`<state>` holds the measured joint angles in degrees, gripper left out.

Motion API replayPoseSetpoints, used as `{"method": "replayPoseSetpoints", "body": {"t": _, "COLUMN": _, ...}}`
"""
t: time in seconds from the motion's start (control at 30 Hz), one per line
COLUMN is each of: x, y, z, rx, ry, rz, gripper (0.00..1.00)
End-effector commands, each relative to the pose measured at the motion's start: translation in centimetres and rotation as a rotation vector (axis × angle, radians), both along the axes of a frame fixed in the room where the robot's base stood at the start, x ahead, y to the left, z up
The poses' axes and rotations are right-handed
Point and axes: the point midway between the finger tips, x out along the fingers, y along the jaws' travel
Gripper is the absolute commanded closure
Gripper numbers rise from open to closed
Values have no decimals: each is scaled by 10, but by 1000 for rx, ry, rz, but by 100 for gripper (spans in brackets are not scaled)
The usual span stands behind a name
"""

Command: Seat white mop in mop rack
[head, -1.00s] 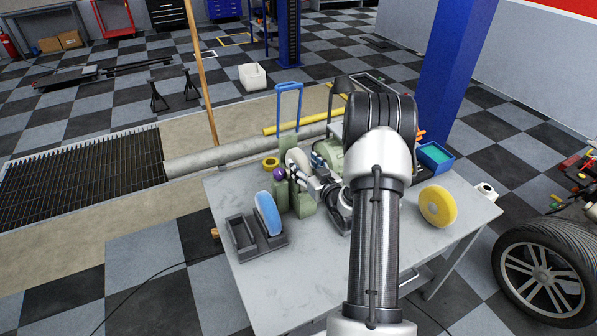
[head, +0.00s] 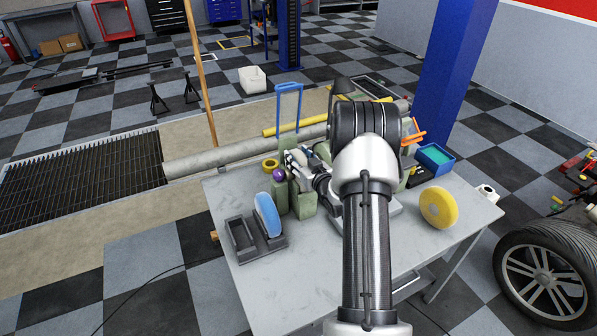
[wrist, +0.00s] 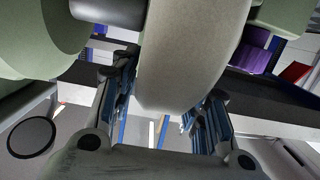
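The white mop is a thick pale disc (wrist: 185,60) in the wrist view, beside a dark spindle-like part (wrist: 108,10). In the head view my gripper and arm hide most of it. My gripper (wrist: 165,110) has its fingers apart, one on each side of the mop's lower edge. A gap shows at the left finger; contact at the right finger is unclear. The dark grey mop rack (head: 264,250) lies at the table's front left. Its left slot is empty. A blue mop (head: 266,214) stands upright in its right slot.
A yellow mop (head: 438,207) stands on the right of the grey table (head: 330,262). Green blocks, one with a purple knob (head: 279,175), stand between gripper and rack. The table's front middle is clear.

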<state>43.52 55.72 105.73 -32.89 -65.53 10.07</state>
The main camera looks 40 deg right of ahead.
Motion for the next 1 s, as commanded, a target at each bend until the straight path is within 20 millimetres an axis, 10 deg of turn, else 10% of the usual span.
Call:
{"method": "replayPoseSetpoints", "body": {"t": 0.57, "x": 0, "y": 0, "z": 0, "rx": 0, "ry": 0, "rz": 0, "gripper": 99}}
{"method": "replayPoseSetpoints", "body": {"t": 1.0, "x": 0, "y": 0, "z": 2, "rx": -1, "ry": -2, "rz": 0, "gripper": 100}}
